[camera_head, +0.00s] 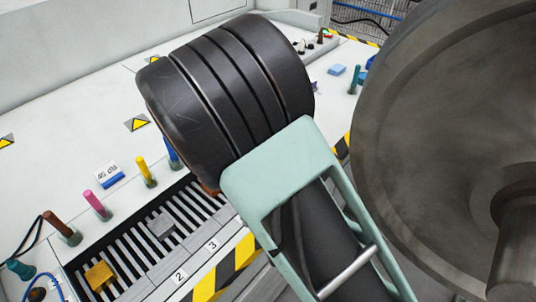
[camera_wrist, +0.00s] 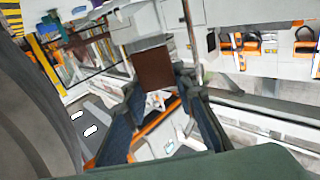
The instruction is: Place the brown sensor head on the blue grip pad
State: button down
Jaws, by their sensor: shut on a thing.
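In the wrist view my gripper (camera_wrist: 158,84) has its dark fingers closed on a brown block-shaped thing (camera_wrist: 154,67), which looks like the brown sensor head. It sticks out beyond the fingertips. In the head view my gripper and the held thing are hidden behind the large black part of my arm. A small light-blue flat block (camera_head: 337,70) lies on the white bench at the back right; I cannot tell whether it is the blue grip pad. No contact between the held thing and a pad can be made out.
Upright pegs, brown (camera_head: 61,228), pink (camera_head: 96,205) and yellow (camera_head: 146,171), stand along the white bench (camera_head: 60,140). A slotted grate (camera_head: 190,212) holds a yellow block (camera_head: 99,275) and a grey block (camera_head: 160,225). A large metal wheel (camera_head: 440,130) fills the right side.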

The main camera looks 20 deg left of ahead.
jog(key=w+a+f+b, duration=0.1)
jog(key=w+f, duration=0.1)
jog(key=w+a+f+b, duration=0.1)
jog(key=w+f, duration=0.2)
jog(key=w+a+f+b, duration=0.1)
jog(key=w+f, duration=0.1)
jog(key=w, duration=0.1)
jog(key=shift+a+f, duration=0.15)
jog(key=shift+a, duration=0.25)
jog(key=shift+w+a+f, duration=0.1)
jog(key=shift+w+f, duration=0.15)
jog(key=shift+f, duration=0.1)
jog(key=shift+f+b, duration=0.35)
jog(key=shift+f, duration=1.15)
jog(key=shift+f, duration=0.15)
jog(key=c, duration=1.6)
grip_release()
